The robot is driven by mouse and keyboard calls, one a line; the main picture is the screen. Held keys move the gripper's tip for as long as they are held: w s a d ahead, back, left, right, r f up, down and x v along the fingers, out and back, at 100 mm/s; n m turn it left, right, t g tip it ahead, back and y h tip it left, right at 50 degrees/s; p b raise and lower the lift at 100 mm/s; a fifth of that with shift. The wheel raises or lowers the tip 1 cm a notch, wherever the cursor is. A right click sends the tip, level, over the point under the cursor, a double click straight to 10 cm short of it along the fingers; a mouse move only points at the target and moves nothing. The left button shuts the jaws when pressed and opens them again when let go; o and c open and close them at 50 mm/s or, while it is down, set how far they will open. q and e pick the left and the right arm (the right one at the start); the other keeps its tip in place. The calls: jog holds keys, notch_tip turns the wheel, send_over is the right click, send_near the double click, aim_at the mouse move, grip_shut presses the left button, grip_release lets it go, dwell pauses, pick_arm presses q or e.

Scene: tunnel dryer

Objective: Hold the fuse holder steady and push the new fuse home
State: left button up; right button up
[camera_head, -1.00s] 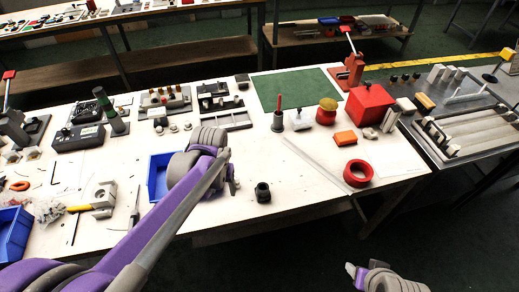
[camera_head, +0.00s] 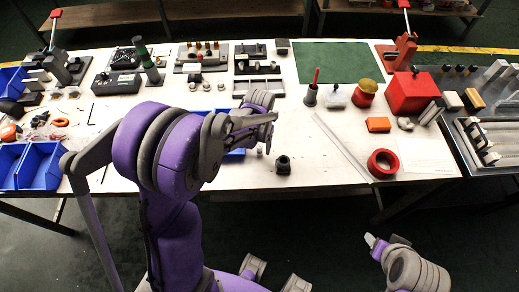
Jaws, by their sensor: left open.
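My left gripper (camera_head: 268,122) is open above the middle of the table, and nothing shows between its fingers. Its purple and grey arm hides part of the table's left side. A grey block with several small brass-coloured cylinders (camera_head: 201,51) stands at the back of the table, beyond the gripper. I cannot tell whether it is the fuse holder, nor pick out the new fuse. A small black round part (camera_head: 283,165) stands near the front edge, just below the gripper in the picture. My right gripper (camera_head: 374,242) is off the table's front, low at right; its jaws are unclear.
A red box (camera_head: 409,92), an orange block (camera_head: 378,124) and a red tape ring (camera_head: 383,163) are on the right side. A green mat (camera_head: 340,62) lies at the back. Blue bins (camera_head: 38,165) stand front left. The white table around the black part is mostly clear.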

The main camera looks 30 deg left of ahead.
aim_at(260, 146)
pick_arm(q)
jog(key=shift+w+f, duration=0.1)
jog(key=shift+f, duration=0.85)
jog(key=shift+c, duration=0.4)
grip_shut()
notch_tip(260, 146, up, 10)
jog(key=shift+r+p, duration=0.1)
jog(key=shift+p, duration=0.25)
